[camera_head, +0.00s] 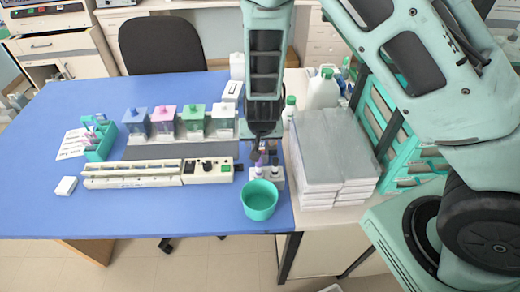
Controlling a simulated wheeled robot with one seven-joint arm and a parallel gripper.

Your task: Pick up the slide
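No slide can be made out clearly at this size. A long white device (132,179) with a knob and a green switch lies on the blue table, with a narrow channel along its length. My gripper (262,143) points down to the right of the jars, above or behind a small white holder (268,183) with purple-topped bottles. Its fingers are dark and small, and I cannot tell whether they hold anything.
A teal cup (260,203) stands at the table's front right edge. Stacked grey-white boxes (332,150) and a white bottle (323,90) stand to the right. A green rack (101,145), paper (73,144) and small white box (66,186) lie left. The blue table's (30,195) left side is clear.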

